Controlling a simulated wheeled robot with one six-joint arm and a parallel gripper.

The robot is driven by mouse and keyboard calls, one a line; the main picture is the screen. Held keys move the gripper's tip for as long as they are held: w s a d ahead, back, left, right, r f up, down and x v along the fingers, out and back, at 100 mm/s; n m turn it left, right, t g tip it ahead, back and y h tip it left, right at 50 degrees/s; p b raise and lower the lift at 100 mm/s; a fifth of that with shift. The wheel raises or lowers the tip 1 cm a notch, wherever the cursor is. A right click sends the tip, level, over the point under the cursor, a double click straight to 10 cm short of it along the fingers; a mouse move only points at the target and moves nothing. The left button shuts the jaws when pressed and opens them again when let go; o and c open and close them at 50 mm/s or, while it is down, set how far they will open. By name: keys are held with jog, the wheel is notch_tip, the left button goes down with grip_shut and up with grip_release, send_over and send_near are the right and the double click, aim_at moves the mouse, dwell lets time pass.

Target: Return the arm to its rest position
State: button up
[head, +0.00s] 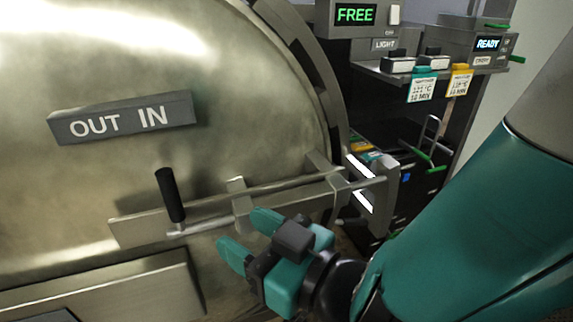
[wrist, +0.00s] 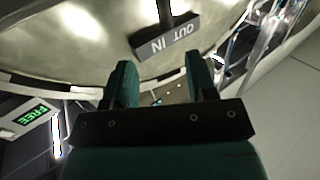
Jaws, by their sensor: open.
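My gripper (head: 250,236) is in the head view, in front of the lower right part of the big metal autoclave door (head: 90,190). Its teal fingers are apart with nothing between them. In the wrist view the two fingers of my gripper (wrist: 163,82) point toward the door's surface (wrist: 80,45). A bolt bar with a black handle (head: 172,195) lies across the door, left of my gripper, and the fingers look apart from the handle. My teal arm reaches in from the right of the head view.
An "OUT IN" sign (head: 122,118) is on the door. At the right are a panel reading "FREE" (head: 355,15), a unit reading "READY" (head: 487,44), and teal (head: 422,88) and yellow (head: 459,80) tags. A metal bracket (head: 378,195) stands close to my gripper.

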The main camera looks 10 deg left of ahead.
jog(key=w+d+f+m+h, duration=0.1)
jog(key=w+d+m+h, duration=0.6)
jog(key=d, duration=0.4)
jog(key=s+d+r+g+h, duration=0.2)
jog(key=s+d+g, duration=0.2)
jog(key=s+d, duration=0.2)
jog(key=s+d+r+n+g+h, duration=0.1)
jog(key=s+d+r+g+h, duration=0.1)
jog(key=s+d+g, duration=0.2)
jog(key=shift+s+d+n+h, duration=0.3)
jog(key=shift+s+d, duration=0.6)
jog(key=shift+d, duration=0.35)
